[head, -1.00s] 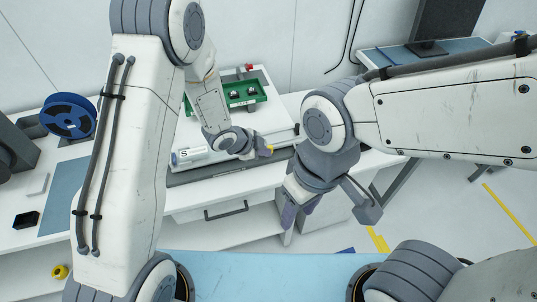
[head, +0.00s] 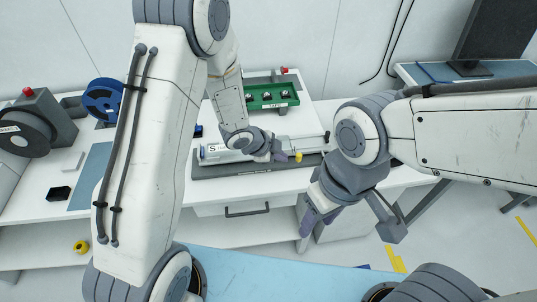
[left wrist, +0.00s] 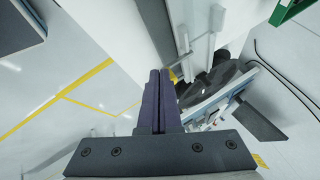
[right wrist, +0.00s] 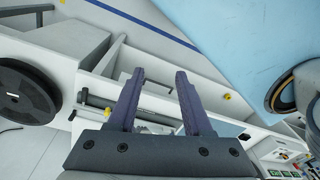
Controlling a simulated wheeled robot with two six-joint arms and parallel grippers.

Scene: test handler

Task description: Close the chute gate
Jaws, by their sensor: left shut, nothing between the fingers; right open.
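The chute (head: 228,152) is a long white and grey unit marked "S" on a dark base (head: 240,169), on the white bench in the head view. A small yellow part (head: 298,156) shows at its front, right of centre; I cannot tell surely whether it is the gate's handle or how the gate stands. My left gripper (head: 284,157) is shut and empty just left of the yellow part; contact cannot be told. Its closed fingers fill the middle of the left wrist view (left wrist: 160,76). My right gripper (head: 313,218) is open and empty, in front of the bench.
A green tray (head: 262,106) with several small parts sits behind the chute. A red button (head: 284,70) stands behind it. A blue spool (head: 103,100), a black box (head: 59,193) and a grey reel machine (head: 28,130) are on the left. A monitor (head: 488,35) stands at back right.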

